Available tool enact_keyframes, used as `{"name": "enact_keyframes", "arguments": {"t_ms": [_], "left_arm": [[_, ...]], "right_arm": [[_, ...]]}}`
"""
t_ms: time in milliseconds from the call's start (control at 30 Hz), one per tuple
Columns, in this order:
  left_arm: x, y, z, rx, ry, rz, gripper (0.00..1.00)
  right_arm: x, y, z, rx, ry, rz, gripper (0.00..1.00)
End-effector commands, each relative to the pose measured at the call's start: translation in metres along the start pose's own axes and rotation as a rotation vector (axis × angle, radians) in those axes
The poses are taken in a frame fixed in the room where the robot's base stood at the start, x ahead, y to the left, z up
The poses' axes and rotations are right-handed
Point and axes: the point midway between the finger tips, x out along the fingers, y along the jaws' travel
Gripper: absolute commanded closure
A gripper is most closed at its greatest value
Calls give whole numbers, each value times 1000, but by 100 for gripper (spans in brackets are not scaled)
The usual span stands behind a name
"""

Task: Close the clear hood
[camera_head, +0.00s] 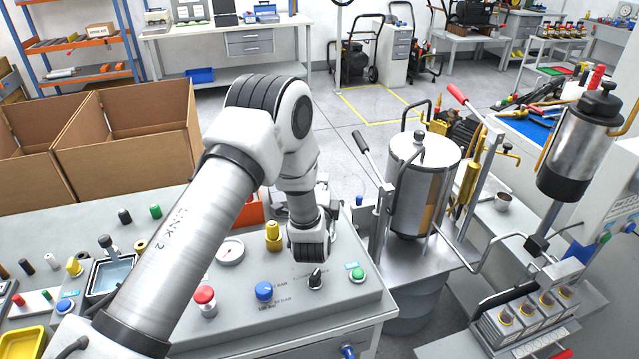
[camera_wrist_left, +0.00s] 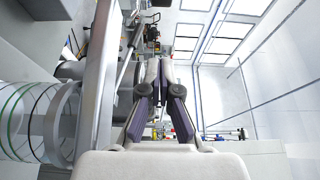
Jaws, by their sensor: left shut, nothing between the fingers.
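A tall cylinder with shiny, partly see-through walls and a knobbed lid (camera_head: 418,180) stands on a metal stand right of the control panel. It looks like the clear hood, but I cannot be sure, nor tell whether it is open or shut. My left gripper (camera_head: 312,245) is over the control panel, left of the cylinder and apart from it. Its fingertips are mostly hidden in the head view. In the left wrist view the fingers (camera_wrist_left: 160,68) are together with nothing between them. My right gripper is not in view.
The control panel (camera_head: 250,325) carries a gauge (camera_head: 230,250), a red knob (camera_head: 205,296) and a blue knob (camera_head: 264,291). A black-handled lever (camera_head: 364,146) rises left of the cylinder. Open cardboard boxes (camera_head: 125,140) stand behind my left arm. A metal canister (camera_head: 580,145) is at right.

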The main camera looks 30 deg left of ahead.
Motion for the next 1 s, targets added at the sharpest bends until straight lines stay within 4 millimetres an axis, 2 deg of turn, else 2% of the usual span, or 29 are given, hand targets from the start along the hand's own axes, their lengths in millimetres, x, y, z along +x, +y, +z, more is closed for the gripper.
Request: {"name": "enact_keyframes", "arguments": {"t_ms": [300, 400, 567, 1000], "left_arm": [[70, -3, 1, 0, -1, -2, 100], [60, -3, 21, 1, -2, 4, 100], [54, -1, 36, 0, -1, 2, 100], [53, 1, 36, 0, 3, 1, 100]], "right_arm": [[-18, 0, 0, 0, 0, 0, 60], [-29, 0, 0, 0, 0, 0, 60], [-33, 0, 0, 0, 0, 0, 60], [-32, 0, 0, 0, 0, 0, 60]]}}
